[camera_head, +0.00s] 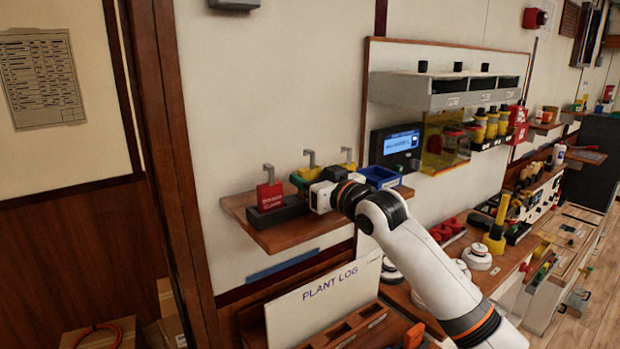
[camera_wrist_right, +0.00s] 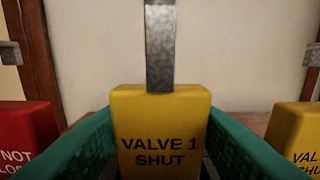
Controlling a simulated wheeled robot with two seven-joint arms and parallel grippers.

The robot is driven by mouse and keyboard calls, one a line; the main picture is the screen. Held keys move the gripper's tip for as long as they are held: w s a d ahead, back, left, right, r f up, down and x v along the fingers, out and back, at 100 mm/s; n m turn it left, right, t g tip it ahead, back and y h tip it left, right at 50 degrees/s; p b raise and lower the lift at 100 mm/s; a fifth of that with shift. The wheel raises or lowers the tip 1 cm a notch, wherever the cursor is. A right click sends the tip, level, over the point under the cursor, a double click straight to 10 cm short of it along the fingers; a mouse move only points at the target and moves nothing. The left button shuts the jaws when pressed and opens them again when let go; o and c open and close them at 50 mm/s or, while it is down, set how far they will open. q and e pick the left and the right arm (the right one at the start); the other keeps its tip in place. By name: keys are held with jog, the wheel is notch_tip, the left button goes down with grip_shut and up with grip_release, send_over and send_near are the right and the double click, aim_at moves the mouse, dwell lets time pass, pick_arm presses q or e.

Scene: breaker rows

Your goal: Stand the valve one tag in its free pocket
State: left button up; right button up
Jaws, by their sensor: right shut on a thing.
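The yellow valve one tag (camera_wrist_right: 160,140), lettered VALVE 1 SHUT, is upright between the green fingers of my right gripper (camera_wrist_right: 160,150), which is shut on it. A grey metal strip rises from its top. In the head view, the tag (camera_head: 309,173) and my right gripper (camera_head: 304,182) are over the wooden shelf (camera_head: 283,237), largely covered by my wrist. A dark block (camera_head: 277,213) lies on the shelf under a red tag (camera_head: 270,194). I cannot make out the free pocket, or whether the tag touches anything below. My left gripper is not in view.
The red tag stands left of the held tag, and another yellow tag (camera_wrist_right: 296,130) stands to its right, both close by. A blue bin (camera_head: 381,177) is at the shelf's right end. The wall is behind. A PLANT LOG board (camera_head: 320,305) is below.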

jog(key=shift+f, duration=0.45)
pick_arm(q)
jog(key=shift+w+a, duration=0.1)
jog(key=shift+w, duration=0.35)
pick_arm(e)
jog(key=shift+d, duration=0.1)
jog(key=o, duration=0.7)
jog(key=shift+w, duration=0.1)
jog(key=o, duration=0.4)
jog(key=shift+c, duration=0.2)
pick_arm(q)
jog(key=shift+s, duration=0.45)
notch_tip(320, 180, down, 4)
jog(key=b, duration=0.3)
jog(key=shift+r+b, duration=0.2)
jog(key=shift+b, duration=0.2)
pick_arm(e)
jog(key=v, duration=1.2)
jog(key=shift+r, duration=0.15)
